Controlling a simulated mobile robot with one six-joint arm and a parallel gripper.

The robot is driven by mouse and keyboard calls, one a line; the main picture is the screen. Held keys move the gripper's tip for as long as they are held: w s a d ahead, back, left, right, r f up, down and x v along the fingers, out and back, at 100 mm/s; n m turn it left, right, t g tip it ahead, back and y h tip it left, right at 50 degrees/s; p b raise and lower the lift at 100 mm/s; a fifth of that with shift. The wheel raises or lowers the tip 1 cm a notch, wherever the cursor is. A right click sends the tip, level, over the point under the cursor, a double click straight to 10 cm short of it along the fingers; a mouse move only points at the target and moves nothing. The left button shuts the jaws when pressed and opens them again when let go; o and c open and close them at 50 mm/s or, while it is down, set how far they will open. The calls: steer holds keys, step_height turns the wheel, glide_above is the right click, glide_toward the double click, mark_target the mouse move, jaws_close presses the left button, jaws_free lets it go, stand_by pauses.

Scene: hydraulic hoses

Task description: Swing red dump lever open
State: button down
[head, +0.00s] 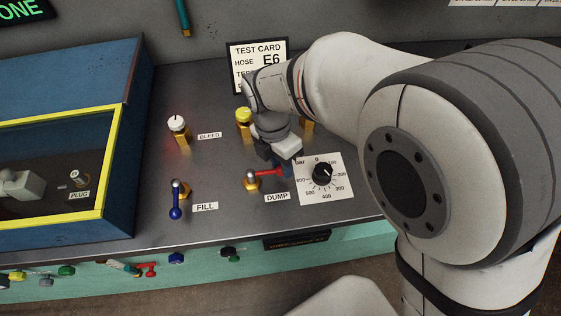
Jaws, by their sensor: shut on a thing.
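The red dump lever (263,174) sits on a brass valve (252,183) above the DUMP label (277,197). It points to the right from its pivot. My gripper (286,168) comes down from above at the lever's right end. It is shut on the lever's tip. The fingertips and the tip itself are mostly hidden by the gripper body.
The bar dial (322,174) is close on the right. The blue fill lever (176,207) and white-capped bleed fitting (177,126) stand to the left. A yellow-capped fitting (243,117) and the test card (247,63) are behind. A yellow-framed blue box (125,115) is at far left.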

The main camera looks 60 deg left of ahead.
steer(key=c, duration=1.2)
jaws_free()
steer(key=shift+s, duration=0.1)
steer(key=shift+a+r, duration=0.1)
steer(key=r, duration=0.2)
steer(key=a+r, duration=0.1)
steer(key=r, duration=0.4)
steer(key=shift+s+a+r, duration=0.15)
steer(key=shift+a+r, duration=0.05)
steer(key=shift+r, duration=0.05)
